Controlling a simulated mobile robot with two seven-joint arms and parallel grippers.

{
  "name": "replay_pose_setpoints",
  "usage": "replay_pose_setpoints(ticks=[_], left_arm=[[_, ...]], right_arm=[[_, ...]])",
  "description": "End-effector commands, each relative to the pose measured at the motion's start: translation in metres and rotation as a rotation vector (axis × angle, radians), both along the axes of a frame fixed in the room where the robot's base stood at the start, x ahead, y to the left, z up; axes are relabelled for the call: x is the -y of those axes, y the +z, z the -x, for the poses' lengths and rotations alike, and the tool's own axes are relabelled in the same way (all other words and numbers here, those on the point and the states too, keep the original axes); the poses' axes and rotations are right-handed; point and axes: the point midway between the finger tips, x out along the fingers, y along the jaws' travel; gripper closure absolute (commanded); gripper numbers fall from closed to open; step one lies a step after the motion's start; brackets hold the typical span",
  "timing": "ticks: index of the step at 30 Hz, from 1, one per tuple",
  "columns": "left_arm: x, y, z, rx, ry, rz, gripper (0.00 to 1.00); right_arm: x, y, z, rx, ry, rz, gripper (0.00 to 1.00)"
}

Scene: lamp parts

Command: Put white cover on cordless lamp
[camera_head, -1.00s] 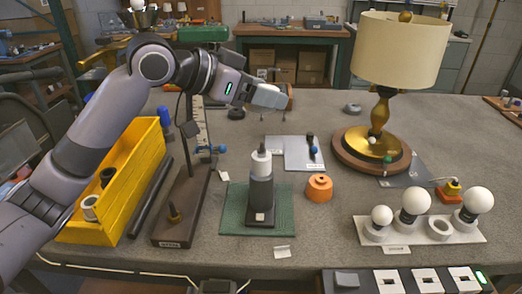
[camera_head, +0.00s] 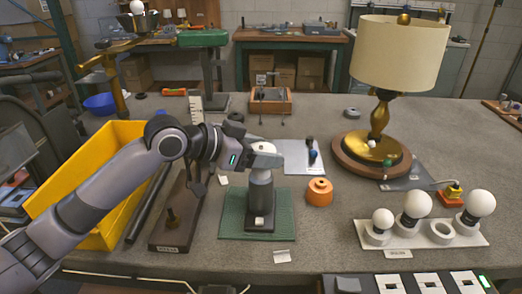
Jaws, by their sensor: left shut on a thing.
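The cordless lamp (camera_head: 261,192) stands upright on a green mat (camera_head: 230,218), with a dark grey body and a dark foot. My left gripper (camera_head: 265,157) is at the lamp's top, coming in from the left. It is shut on a white rounded piece, which looks like the white cover (camera_head: 263,147). The fingers hide most of the lamp's upper part, so I cannot tell whether the cover is seated. My right gripper is not in view.
An orange round part (camera_head: 319,192) stands right of the mat. A white rack (camera_head: 420,236) with bulbs is at the front right. A large table lamp (camera_head: 400,55) stands behind it. A yellow bin (camera_head: 95,180) and a dark stand (camera_head: 178,225) are on the left.

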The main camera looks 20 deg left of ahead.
Motion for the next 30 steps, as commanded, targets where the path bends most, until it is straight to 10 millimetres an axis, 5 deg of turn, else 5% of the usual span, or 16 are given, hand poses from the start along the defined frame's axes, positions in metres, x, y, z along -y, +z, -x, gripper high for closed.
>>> replay_pose_setpoints(ticks=[5, 6, 8, 20, 30], left_arm=[[0.000, -0.004, 0.000, -0.001, 0.000, 0.001, 0.63], [0.000, -0.003, 0.000, 0.000, 0.000, 0.000, 0.24], [0.000, -0.003, 0.000, 0.000, 0.000, 0.000, 0.08], [-0.002, 0.002, 0.002, 0.001, 0.000, -0.001, 0.08], [-0.039, 0.026, 0.041, 0.001, 0.002, -0.006, 0.08]], right_arm=[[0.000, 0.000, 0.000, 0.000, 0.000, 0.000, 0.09], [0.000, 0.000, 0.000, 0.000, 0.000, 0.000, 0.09], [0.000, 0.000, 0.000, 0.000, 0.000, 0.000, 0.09], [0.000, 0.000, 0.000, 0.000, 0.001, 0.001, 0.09], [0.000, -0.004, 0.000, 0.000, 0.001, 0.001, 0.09]])
